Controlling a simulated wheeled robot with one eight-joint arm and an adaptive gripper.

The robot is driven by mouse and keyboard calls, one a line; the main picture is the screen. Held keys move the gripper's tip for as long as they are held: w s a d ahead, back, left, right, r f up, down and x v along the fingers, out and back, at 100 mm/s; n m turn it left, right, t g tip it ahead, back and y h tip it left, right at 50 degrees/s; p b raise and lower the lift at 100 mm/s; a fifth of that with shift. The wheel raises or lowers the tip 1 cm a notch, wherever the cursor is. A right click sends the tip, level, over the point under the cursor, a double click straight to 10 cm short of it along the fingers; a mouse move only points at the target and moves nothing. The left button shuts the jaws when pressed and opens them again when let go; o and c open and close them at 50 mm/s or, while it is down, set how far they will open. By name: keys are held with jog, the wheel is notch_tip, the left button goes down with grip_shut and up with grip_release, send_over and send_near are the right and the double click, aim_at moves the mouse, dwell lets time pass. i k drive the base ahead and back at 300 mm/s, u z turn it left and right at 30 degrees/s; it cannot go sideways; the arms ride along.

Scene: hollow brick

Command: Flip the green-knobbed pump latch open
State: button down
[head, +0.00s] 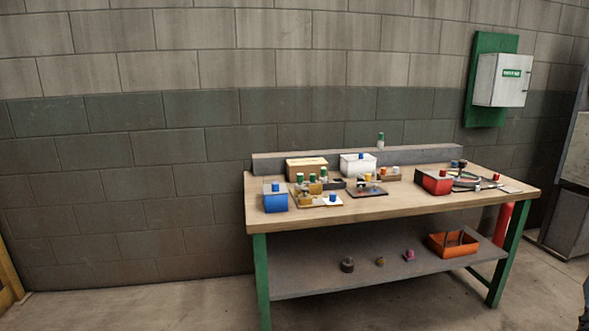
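A wooden workbench (430,200) stands against the block wall, seen from some way off. Several small green-topped pieces (312,178) stand at its left part, by a tan base plate (320,200). Another green-topped piece (381,140) stands on the grey ledge (430,154) at the back of the bench. At this size I cannot tell which of them is the pump latch's knob, nor whether the latch is open or closed. My gripper is not in view.
The bench top also bears a blue box (275,203), a white box (357,167), a red box (432,185) and a dark plate (367,193). An orange bin (450,247) sits on the lower shelf (330,277). A white cabinet (503,80) hangs on the wall. Floor at left front is clear.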

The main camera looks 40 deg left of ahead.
aim_at(312, 175)
jog(key=u, duration=0.5)
jog(key=i, duration=0.85)
jog(key=u, duration=0.95)
jog(key=i, duration=0.45)
jog(key=u, duration=0.3)
